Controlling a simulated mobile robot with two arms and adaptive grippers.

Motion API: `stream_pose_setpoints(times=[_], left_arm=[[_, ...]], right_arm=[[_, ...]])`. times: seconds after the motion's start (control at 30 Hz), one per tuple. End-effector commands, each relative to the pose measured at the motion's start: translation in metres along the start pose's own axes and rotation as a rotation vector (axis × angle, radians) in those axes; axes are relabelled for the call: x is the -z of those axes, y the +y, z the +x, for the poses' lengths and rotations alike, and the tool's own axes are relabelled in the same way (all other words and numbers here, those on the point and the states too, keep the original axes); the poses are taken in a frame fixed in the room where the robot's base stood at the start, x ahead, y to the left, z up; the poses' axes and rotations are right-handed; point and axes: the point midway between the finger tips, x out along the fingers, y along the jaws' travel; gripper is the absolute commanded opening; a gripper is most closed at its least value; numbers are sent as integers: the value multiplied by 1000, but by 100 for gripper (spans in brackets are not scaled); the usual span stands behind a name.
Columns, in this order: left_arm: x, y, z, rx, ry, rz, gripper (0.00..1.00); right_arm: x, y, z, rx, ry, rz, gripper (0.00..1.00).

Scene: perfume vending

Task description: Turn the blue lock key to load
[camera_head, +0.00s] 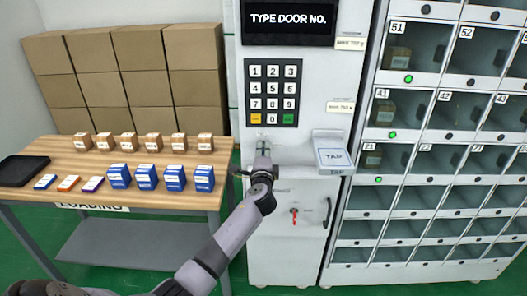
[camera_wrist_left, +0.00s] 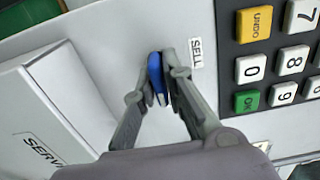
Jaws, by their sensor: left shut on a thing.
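The blue lock key (camera_wrist_left: 155,72) shows in the left wrist view, between the two fingertips of my left gripper (camera_wrist_left: 161,68). The fingers are shut on it at the white panel, with a "SELL" label (camera_wrist_left: 196,53) beside it. In the head view my left gripper (camera_head: 262,156) is at the machine front, just below the keypad (camera_head: 272,91), and its wrist hides the key there. The display (camera_head: 289,20) reads "TYPE DOOR NO." My right gripper is in neither view.
A tap pad (camera_head: 333,158) juts out right of my left gripper. A red key (camera_head: 294,212) and a handle (camera_head: 327,213) are lower down. A locker grid (camera_head: 430,130) stands at right. A wooden table (camera_head: 130,198) with small boxes and a black tray (camera_head: 20,170) is at left.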

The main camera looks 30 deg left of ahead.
Motion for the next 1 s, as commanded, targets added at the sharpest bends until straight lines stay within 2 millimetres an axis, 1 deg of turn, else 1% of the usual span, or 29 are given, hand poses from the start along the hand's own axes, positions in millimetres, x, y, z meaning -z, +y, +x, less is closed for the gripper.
stream_pose_setpoints(times=[0.17, 0.2, 0.47, 0.8, 0.87, 0.97, 1.0], left_arm=[[0, 2, 0, -3, 1, 1, 0], [0, 2, 0, -3, 1, 1, 11], [0, 1, 0, -2, 1, 0, 28], [0, 1, -2, -1, 1, -1, 28], [1, 1, -7, 0, 2, -2, 28], [1, 1, -20, -1, 2, -1, 28], [0, 2, -27, -2, 2, -2, 28]], right_arm=[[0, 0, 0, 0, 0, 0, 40], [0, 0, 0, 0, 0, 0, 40], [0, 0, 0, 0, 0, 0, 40], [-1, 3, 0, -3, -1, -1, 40], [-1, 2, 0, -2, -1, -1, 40], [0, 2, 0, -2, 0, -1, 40], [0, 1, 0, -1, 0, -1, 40]])
